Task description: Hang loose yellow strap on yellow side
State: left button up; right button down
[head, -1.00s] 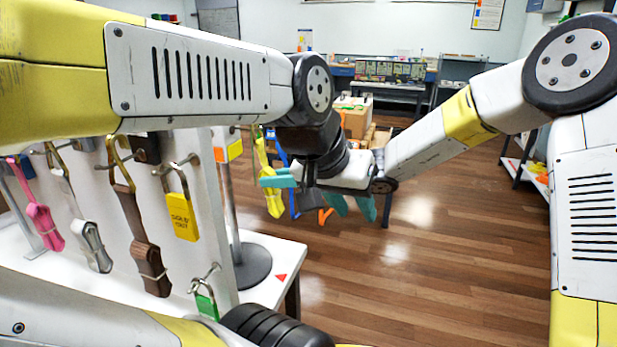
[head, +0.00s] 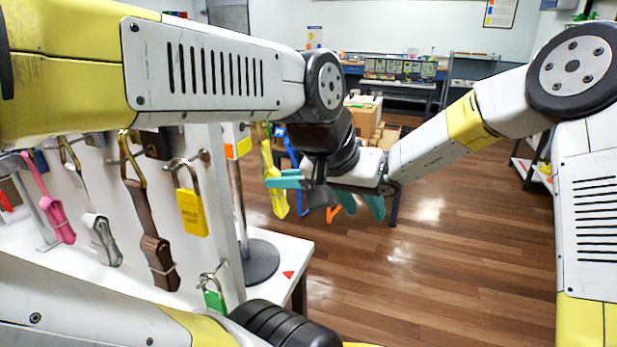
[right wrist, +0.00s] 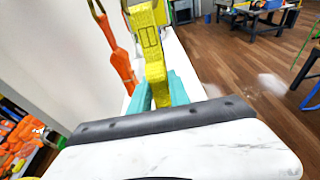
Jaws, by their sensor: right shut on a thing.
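A yellow strap (head: 267,157) hangs beyond the end of the white panel in the head view, and it fills the upper middle of the right wrist view (right wrist: 151,45). My right gripper (head: 283,179) is shut on this strap, its teal fingers crossing it from the right; they also flank it in the right wrist view (right wrist: 158,95). The strap's top is cut off in the wrist view, so I cannot tell whether it rests on a hook. My left gripper (head: 360,206) points down with its teal fingers apart and empty. A yellow-orange sign (head: 238,148) stands near the panel's end.
An orange strap (right wrist: 119,62) hangs beside the yellow one. A pole base (head: 262,262) stands on the white table.

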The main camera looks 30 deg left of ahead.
jog(key=c, duration=1.1)
grip_release()
jog(key=shift+c, duration=0.2)
jog(key=s+d+r+n+t+h, duration=0.2)
jog(key=s+d+n+h, duration=0.1)
jog(key=d, duration=1.4)
jog(key=s+d+r+n+t+h, duration=0.2)
jog(key=d+n, duration=0.6)
jog(key=d, duration=0.9)
jog(key=s+d+r+n+t+h, duration=0.2)
jog(key=s+d+n+h, duration=0.3)
jog(key=d, duration=1.2)
jog(key=n+t+h, duration=0.1)
jog(key=h, duration=0.2)
jog(key=shift+s+d+t, duration=0.35)
jog(key=shift+t, duration=0.05)
